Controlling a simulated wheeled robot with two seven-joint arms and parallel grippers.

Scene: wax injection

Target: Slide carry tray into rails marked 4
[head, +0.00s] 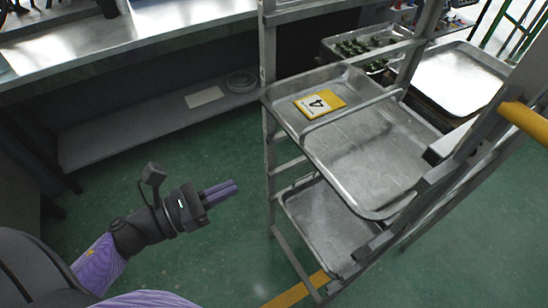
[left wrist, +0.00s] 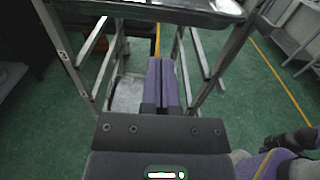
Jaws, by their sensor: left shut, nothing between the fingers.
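A shallow metal tray (head: 365,150) lies near the top of the metal rack (head: 270,150), with its rounded front edge toward me. A yellow card marked 4 (head: 320,102) lies behind its far rim, on a metal surface that looks like another tray (head: 285,112). A tray rim also shows at the top of the left wrist view (left wrist: 160,10). My left gripper (head: 222,190) is shut and empty, left of the rack and apart from it. Its purple fingers (left wrist: 163,85) are together in the left wrist view. My right gripper's fingers do not show.
A lower tray (head: 325,228) sits in the rack below. Behind the rack are a tray of small green parts (head: 365,42) and a bright empty tray (head: 460,75). A bench with a low shelf (head: 150,130) stands at the left. Green floor is clear between bench and rack.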

